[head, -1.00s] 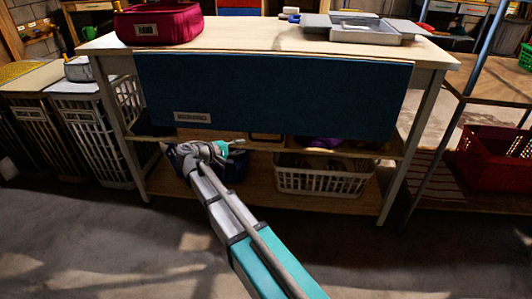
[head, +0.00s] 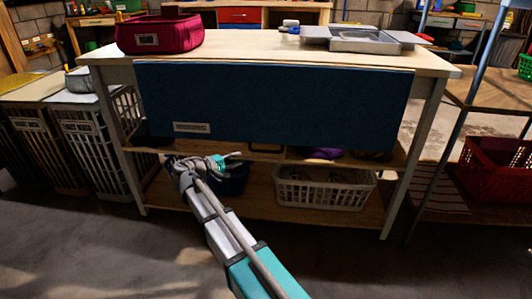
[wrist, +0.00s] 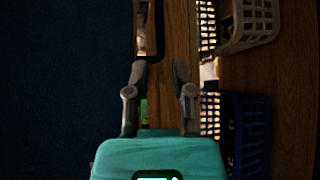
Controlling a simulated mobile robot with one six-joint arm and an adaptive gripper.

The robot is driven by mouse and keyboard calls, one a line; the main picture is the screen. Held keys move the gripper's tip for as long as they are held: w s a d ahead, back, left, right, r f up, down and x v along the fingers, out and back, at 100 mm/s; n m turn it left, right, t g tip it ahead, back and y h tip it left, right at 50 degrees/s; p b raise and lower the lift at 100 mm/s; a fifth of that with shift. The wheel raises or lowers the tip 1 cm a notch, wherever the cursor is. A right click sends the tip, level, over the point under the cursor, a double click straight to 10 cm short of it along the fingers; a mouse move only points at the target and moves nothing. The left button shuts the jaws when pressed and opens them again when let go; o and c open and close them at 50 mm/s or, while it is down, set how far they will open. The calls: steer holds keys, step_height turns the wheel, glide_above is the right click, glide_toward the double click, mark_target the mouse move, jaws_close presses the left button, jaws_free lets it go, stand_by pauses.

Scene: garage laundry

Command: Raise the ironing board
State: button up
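The ironing board is a dark blue panel (head: 280,105) hanging folded down across the front of a wooden table. A pale label plate (head: 192,127) sits near its lower left corner. A dark-framed handle (head: 266,147) shows just under its lower edge; part of it also shows at the top of the wrist view (wrist: 145,28). My gripper (head: 236,155) is low in front of the panel's bottom edge, left of the handle and apart from it. In the wrist view my gripper (wrist: 159,68) has its two fingers spread with nothing between them. The blue panel fills the left side there.
The table top (head: 260,42) holds a red fabric bin (head: 160,36) and a grey tray (head: 362,40). A white basket (head: 322,190) and a dark blue basket (head: 233,180) stand on the lower shelf. Laundry hampers (head: 92,145) stand left; a red crate (head: 495,170) right.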

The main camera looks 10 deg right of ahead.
mark_target(264, 152)
steer(key=b+x, duration=0.1)
steer(key=x, duration=1.2)
steer(key=shift+b, duration=0.4)
jaws_close()
